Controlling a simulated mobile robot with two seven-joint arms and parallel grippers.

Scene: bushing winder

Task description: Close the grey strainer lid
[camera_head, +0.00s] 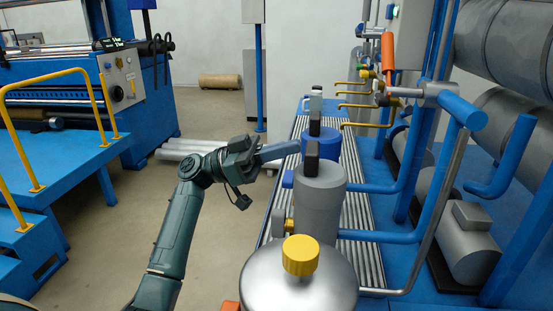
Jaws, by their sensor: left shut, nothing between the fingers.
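The grey strainer (318,205) is an upright grey cylinder right of the picture's middle. Its flat grey top (325,178) carries a dark upright block (312,155). I cannot tell from this angle whether the lid sits fully down. My left gripper (267,158) comes in from the left, level with the strainer's top and just left of it. It is shut and empty. A blue bar (280,150) lies at its front end and partly merges with it, so its fingertips are hard to make out. I cannot tell whether the gripper touches the strainer. My right gripper is not in view.
A silver tank with a yellow cap (300,255) stands in front. A blue vessel (322,142) stands behind the grey strainer. Blue pipes (385,237) and yellow levers (357,106) crowd the right. The floor (225,255) left of the platform is clear.

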